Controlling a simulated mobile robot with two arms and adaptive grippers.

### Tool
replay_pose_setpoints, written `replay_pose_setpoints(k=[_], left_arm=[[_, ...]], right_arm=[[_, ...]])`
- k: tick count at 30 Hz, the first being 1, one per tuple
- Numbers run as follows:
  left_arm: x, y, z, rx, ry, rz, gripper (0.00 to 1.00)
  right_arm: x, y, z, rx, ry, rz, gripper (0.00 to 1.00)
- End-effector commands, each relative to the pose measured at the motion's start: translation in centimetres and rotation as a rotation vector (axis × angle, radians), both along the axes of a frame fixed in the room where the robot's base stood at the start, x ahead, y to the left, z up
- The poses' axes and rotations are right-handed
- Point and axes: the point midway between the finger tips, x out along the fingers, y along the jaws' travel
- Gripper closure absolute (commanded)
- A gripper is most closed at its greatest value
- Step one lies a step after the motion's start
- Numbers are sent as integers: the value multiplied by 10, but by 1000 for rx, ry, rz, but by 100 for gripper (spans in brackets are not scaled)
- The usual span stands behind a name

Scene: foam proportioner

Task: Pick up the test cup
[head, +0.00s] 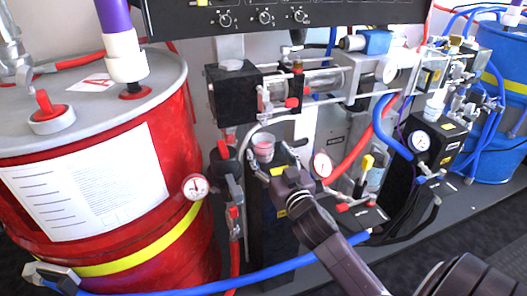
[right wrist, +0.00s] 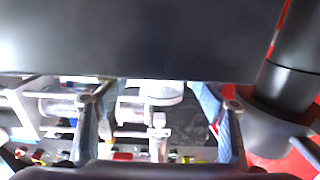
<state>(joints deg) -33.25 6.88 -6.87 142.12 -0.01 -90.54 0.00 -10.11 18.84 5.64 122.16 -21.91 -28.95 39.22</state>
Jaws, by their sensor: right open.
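The test cup (head: 264,147) is a small clear cup with pinkish-red contents. In the head view it stands upright near the middle, in front of the proportioner. My right gripper (head: 268,166) reaches up to it from the lower right, with its fingers at the cup's lower part. The fingers are apart; whether they touch the cup cannot be told. In the right wrist view the two fingers of the gripper (right wrist: 155,100) are spread, with a pale round cup-like shape (right wrist: 161,91) between their tips. My left gripper is not in view.
A red drum (head: 190,245) stands at left and a blue drum (head: 500,60) at far right. The proportioner's valves, gauges and black block (head: 232,95) crowd close behind the cup. A blue hose (head: 250,275) crosses low in front.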

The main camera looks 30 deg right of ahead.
Motion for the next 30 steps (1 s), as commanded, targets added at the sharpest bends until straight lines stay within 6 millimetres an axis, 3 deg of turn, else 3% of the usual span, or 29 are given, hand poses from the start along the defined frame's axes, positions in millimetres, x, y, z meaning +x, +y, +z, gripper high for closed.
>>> replay_pose_setpoints(k=[7, 17, 30], left_arm=[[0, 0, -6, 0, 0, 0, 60], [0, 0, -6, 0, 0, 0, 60], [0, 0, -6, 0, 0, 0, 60]], right_arm=[[30, -4, 1, -1, -2, -1, 36], [35, -5, 1, 1, -1, -1, 36], [34, -5, 1, 1, -1, -1, 84]])
